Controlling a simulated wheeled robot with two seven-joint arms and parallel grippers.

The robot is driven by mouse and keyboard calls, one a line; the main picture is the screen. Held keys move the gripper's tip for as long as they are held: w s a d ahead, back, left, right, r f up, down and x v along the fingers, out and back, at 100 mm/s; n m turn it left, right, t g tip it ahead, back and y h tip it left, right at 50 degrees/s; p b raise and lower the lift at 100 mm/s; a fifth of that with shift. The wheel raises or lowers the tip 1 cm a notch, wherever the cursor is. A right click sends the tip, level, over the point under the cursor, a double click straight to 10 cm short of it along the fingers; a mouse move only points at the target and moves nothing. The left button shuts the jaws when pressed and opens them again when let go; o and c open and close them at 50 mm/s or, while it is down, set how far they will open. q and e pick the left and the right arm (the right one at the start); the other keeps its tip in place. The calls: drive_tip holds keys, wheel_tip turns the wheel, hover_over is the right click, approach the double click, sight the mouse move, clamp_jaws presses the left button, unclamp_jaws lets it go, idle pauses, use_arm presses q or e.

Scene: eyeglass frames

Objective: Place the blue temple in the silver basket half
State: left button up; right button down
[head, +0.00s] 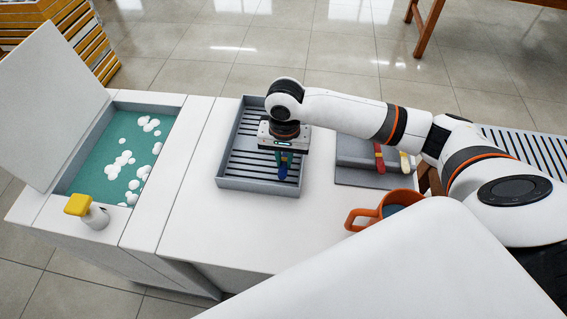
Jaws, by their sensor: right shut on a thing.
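The grey, silver-looking basket (222,163) is a shallow tray with dark slots in its floor, on the white counter. My right gripper (284,158) points down over the right part of the basket. It is shut on the blue temple (283,171), a small blue piece that hangs below the fingers with its lower end near the slotted floor. I cannot tell whether the piece touches the floor. The gripper body hides its upper part, and a little green shows beside it. The arm hides the basket's far right corner. My left gripper is not in view.
A grey holder (352,178) to the right carries a red piece (380,160) and a yellow one (405,162). An orange mug (372,212) stands in front of it.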

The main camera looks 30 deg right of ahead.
sight(284, 163)
drive_tip(key=shift+f, duration=1.9)
drive_tip(key=c, duration=1.4)
unclamp_jaws()
drive_tip(key=shift+f, duration=0.1)
wheel_tip(284, 163, up, 12)
drive_tip(key=shift+r, duration=0.15)
